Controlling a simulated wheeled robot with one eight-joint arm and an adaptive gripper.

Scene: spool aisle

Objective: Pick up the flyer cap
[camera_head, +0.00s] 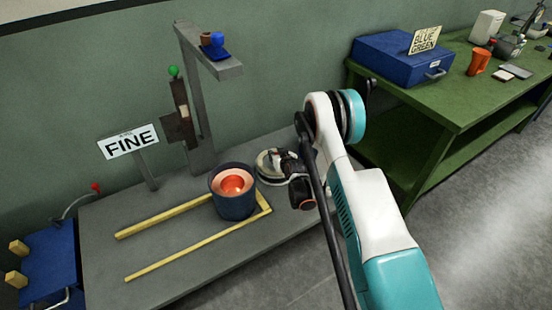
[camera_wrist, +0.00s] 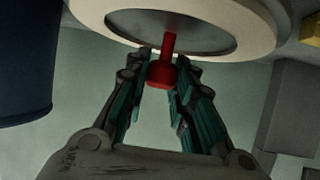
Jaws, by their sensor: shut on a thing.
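The flyer cap, as I take it, is a round pale disc with a grey recessed face (camera_wrist: 205,28) and a red knob (camera_wrist: 162,73) on a short stem. My gripper (camera_wrist: 164,76) is shut on the red knob, with one finger on each side. In the head view the cap (camera_head: 268,160) is just right of the dark blue drum (camera_head: 234,203) with copper inside, and my gripper (camera_head: 285,168) is at its right side, partly hidden by my arm. I cannot tell whether the cap touches the platform.
Yellow rails (camera_head: 165,217) lie on the grey platform (camera_head: 100,235). A grey post with an overhanging arm (camera_head: 195,90) and a FINE sign (camera_head: 128,141) stand behind. A green bench (camera_head: 455,107) with a blue case (camera_head: 395,60) is at right. Floor is clear front right.

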